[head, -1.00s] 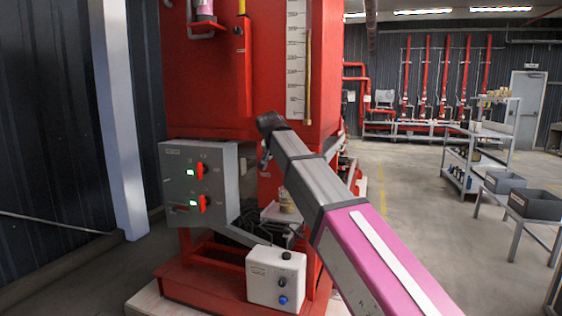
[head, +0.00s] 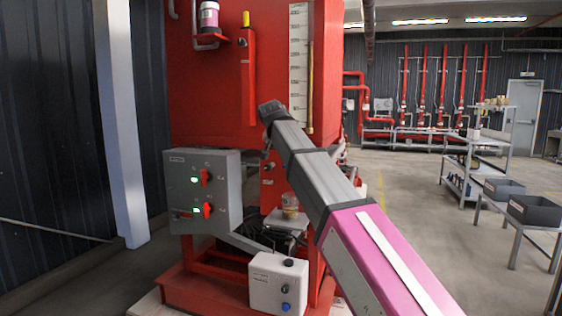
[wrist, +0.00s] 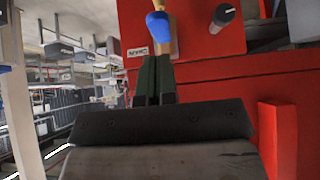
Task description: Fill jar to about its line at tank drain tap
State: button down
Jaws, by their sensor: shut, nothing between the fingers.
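The red tank (head: 225,95) stands upright with a white level scale (head: 298,60). A small clear jar (head: 290,203) stands on a pale support (head: 287,221) below the tank, left of my arm. Its lower part looks amber; its line is too small to make out. In the wrist view a tap with a blue handle (wrist: 158,27) and a brass-coloured end projects at the red tank wall beside a small label (wrist: 138,51). My gripper (wrist: 156,58) is shut and empty, its dark fingertips close below the blue handle. I cannot tell whether they touch. My arm hides the tap in the head view.
A grey control box (head: 203,192) with red knobs and a white box (head: 279,283) with buttons stand at the tank's front. A dark round knob (wrist: 223,14) sits right of the tap. Shelving (head: 470,165) and grey bins (head: 535,210) stand right; floor between is clear.

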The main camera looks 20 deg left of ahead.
jog(key=w+r+v, duration=0.1)
jog(key=v, duration=0.7)
dwell(0.8)
jog(key=w+r+g, duration=0.1)
jog(key=w+g, duration=0.1)
jog(key=w+r+g, duration=0.2)
jog(key=shift+w+d+r+g, duration=0.1)
jog(key=shift+g, duration=0.3)
jog(key=x, duration=0.9)
jog(key=s+x, duration=0.1)
jog(key=x, duration=0.4)
jog(key=shift+a, duration=0.25)
jog(key=shift+s, duration=0.1)
